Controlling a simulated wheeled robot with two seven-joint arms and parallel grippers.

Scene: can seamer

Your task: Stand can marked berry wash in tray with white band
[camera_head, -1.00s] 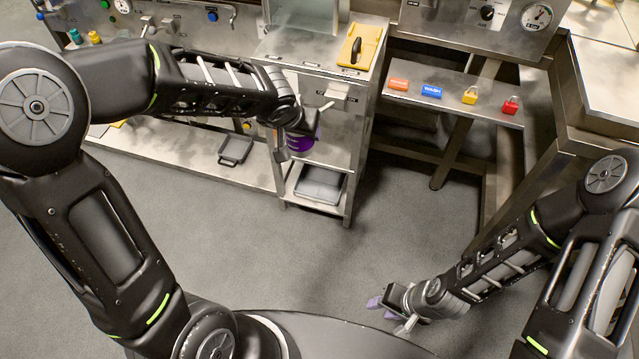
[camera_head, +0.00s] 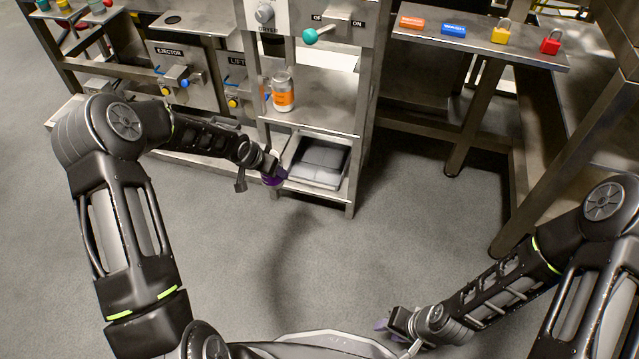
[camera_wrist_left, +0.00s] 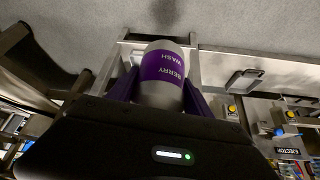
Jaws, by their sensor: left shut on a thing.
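The can marked BERRY WASH (camera_wrist_left: 162,78), pale with a purple band, is between the purple fingers of my left gripper (camera_wrist_left: 160,98) in the left wrist view. The gripper is shut on it. In the head view my left gripper (camera_head: 272,174) is at the left front of the low shelf, with the can mostly hidden.
A can with an orange label (camera_head: 283,92) stands on the shelf above the tray. The frame's front leg (camera_head: 350,205) stands right of the tray. Ejector and lift panels (camera_head: 183,72) are behind my left arm. The floor in front is clear.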

